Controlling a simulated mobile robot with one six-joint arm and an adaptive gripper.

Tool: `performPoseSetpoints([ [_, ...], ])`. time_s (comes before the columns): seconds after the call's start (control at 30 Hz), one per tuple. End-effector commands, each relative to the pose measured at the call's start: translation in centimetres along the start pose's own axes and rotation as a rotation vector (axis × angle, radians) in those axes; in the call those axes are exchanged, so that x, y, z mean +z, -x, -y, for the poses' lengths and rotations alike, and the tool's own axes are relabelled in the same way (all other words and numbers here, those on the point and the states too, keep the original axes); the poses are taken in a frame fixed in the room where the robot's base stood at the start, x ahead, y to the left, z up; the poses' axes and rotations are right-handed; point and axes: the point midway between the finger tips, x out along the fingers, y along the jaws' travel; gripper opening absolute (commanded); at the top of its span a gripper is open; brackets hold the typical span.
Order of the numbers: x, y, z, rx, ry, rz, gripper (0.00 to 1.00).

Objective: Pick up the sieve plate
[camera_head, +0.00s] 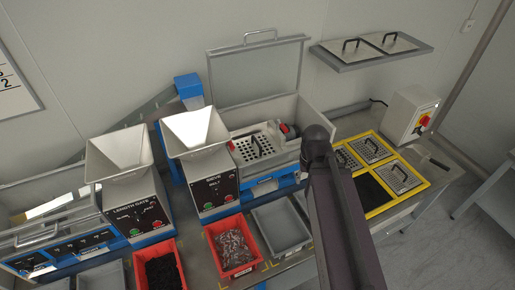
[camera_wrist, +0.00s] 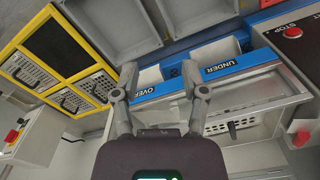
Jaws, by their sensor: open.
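A perforated sieve plate (camera_head: 257,150) lies inside the open sieve machine in the head view. In the wrist view its holed surface and a black handle (camera_wrist: 232,128) show to the right of my gripper. More sieve plates with black handles sit in a yellow frame: one (camera_head: 370,149) at the back and one (camera_head: 400,177) at the right in the head view. They also show at the left of the wrist view (camera_wrist: 71,100). My gripper (camera_wrist: 160,72) is open and empty, its fingers wide apart above the machine's front edge. In the head view my arm hides part of the machine and frame.
The machine's lid (camera_head: 256,72) stands raised. A wall shelf (camera_head: 372,58) holds two handled plates. A control box (camera_head: 410,116) with a red switch stands right of the yellow frame (camera_head: 432,178). Red bins, one (camera_head: 216,262) with small parts, and a grey bin (camera_head: 281,224) stand in front.

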Motion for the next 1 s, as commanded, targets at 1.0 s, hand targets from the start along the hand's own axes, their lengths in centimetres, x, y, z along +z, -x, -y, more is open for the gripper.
performPoseSetpoints([
  [1.0,-20.1,8.1,12.7,-0.001,0.341,-0.001,0.57],
])
